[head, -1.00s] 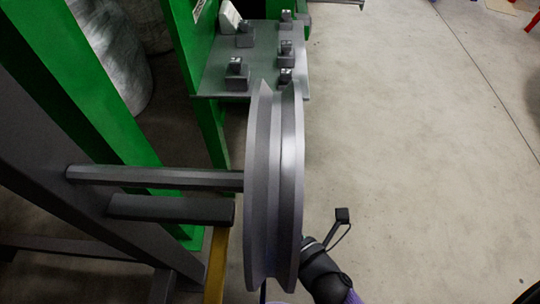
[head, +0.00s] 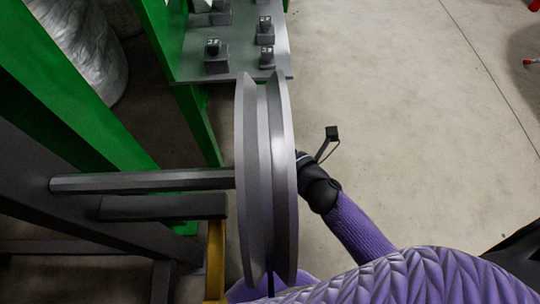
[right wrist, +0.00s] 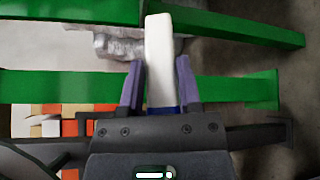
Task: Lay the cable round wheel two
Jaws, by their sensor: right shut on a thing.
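The grey grooved wheel (head: 285,190) stands edge-on in the middle of the head view, on a horizontal axle from the left. My right arm's black wrist is just right of the wheel; the wheel hides its fingers there. In the right wrist view my right gripper (right wrist: 160,85) has purple fingers on both sides of a white piece (right wrist: 160,55), shut on it. A bit of blue (right wrist: 164,110) shows at its base, perhaps the cable. A thin dark strip shows at the wheel's bottom; I cannot tell if it is cable. My left gripper is not in view.
A green frame (head: 75,90) and grey beams stand left of the wheel. A grey plate (head: 195,62) with several small blocks lies beyond it. A yellow bar (head: 215,255) is close to the wheel's lower left. Open floor (head: 420,130) lies to the right.

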